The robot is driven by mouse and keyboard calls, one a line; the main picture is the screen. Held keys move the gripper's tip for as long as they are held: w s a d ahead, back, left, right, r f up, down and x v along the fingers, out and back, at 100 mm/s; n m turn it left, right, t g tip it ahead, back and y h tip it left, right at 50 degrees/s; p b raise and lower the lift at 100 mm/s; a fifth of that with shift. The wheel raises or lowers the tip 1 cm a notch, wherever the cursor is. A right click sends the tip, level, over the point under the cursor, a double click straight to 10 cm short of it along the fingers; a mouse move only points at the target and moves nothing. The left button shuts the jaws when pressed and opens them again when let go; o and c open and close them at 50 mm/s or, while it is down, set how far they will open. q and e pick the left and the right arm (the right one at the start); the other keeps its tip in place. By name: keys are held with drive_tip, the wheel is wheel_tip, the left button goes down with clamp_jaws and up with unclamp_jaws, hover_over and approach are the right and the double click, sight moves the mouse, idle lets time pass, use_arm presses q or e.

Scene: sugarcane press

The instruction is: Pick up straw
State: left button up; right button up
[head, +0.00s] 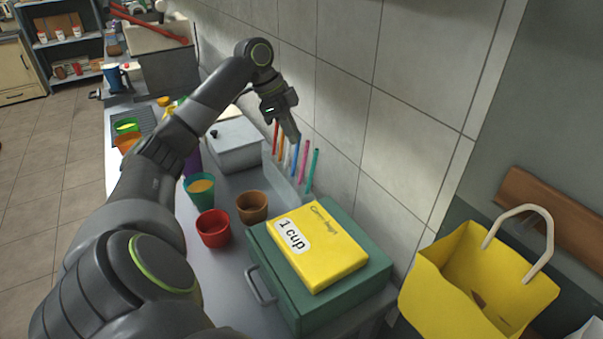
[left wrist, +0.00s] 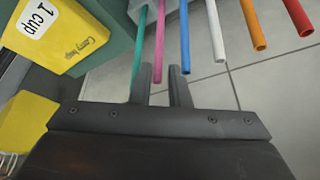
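Several straws stand in a pale holder (head: 287,180) against the tiled wall: a red straw (head: 275,138), an orange one (head: 281,150), a white one (left wrist: 216,32), a blue one (head: 295,160), a pink one (head: 304,163) and a teal one (head: 313,170). My left gripper (head: 292,135) is over the straws, fingers pointing down. In the left wrist view my left gripper (left wrist: 161,72) has its fingers apart with nothing clearly held. The pink straw's end (left wrist: 157,45) lines up with the gap, and the blue straw (left wrist: 185,45) is beside one fingertip. My right gripper is not in view.
A green box (head: 350,285) with a yellow "1 cup" packet (head: 325,255) stands in front of the straws. Red (head: 213,230), brown (head: 252,207) and teal (head: 199,192) cups and a grey lidded container (head: 235,150) are nearby. A yellow bag (head: 430,265) is at right.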

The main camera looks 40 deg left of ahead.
sight(305, 156)
use_arm(q)
drive_tip(key=p+x, duration=0.1)
drive_tip(key=x, duration=0.7)
drive_tip(key=shift+w+d, duration=0.1)
drive_tip(key=shift+d, duration=0.05)
clamp_jaws()
